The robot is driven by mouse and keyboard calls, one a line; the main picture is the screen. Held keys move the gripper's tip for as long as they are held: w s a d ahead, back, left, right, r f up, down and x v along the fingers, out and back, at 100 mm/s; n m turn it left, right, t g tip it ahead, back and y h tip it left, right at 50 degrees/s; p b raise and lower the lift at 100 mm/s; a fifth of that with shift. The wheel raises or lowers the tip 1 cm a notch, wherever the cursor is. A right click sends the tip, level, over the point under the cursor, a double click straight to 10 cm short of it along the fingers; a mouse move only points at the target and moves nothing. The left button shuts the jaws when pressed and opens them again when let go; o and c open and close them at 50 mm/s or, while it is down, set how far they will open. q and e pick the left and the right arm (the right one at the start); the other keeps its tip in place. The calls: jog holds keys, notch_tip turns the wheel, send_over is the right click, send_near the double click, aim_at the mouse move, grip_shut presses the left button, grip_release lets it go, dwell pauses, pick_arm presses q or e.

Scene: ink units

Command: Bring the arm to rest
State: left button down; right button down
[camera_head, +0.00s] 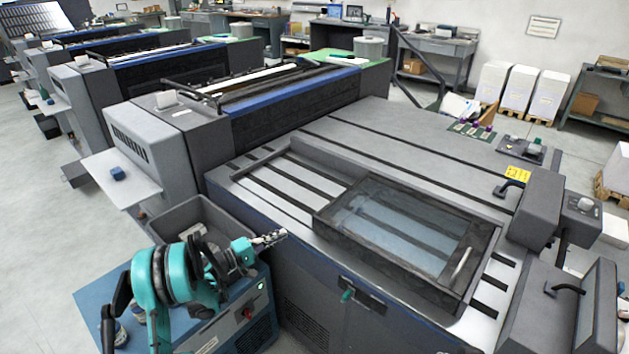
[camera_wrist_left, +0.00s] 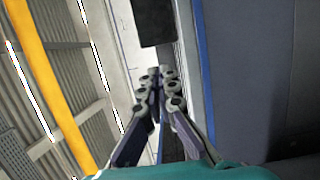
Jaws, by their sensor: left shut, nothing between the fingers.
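My left gripper (camera_head: 270,239) is at the end of my teal left arm, low and left of centre in the head view. It points right, toward the near left edge of the grey machine bed (camera_head: 330,222), and looks apart from it. In the left wrist view the gripper's fingertips (camera_wrist_left: 158,78) are together with nothing between them. My right gripper is in neither view.
A dark-framed glass cover (camera_head: 325,215) with a handle lies on the machine bed. A grey bin (camera_head: 165,222) stands behind my arm, beside the machine. Dark control housings (camera_head: 537,212) rise at the right. Floor at the left (camera_head: 40,215) is clear.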

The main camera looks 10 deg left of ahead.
pick_arm(q)
jog(key=s+d+r+m+g+y, duration=0.45)
jog(key=s+d+r, duration=0.55)
jog(key=s+d, duration=0.25)
jog(key=s+a+m+g+y, duration=0.1)
jog(key=s+m+y, duration=0.4)
jog(key=s, duration=1.7)
jog(key=shift+a+f+g+y, duration=0.35)
jog(key=shift+a+y, duration=0.25)
jog(key=shift+y, duration=0.65)
jog(key=shift+w, duration=0.1)
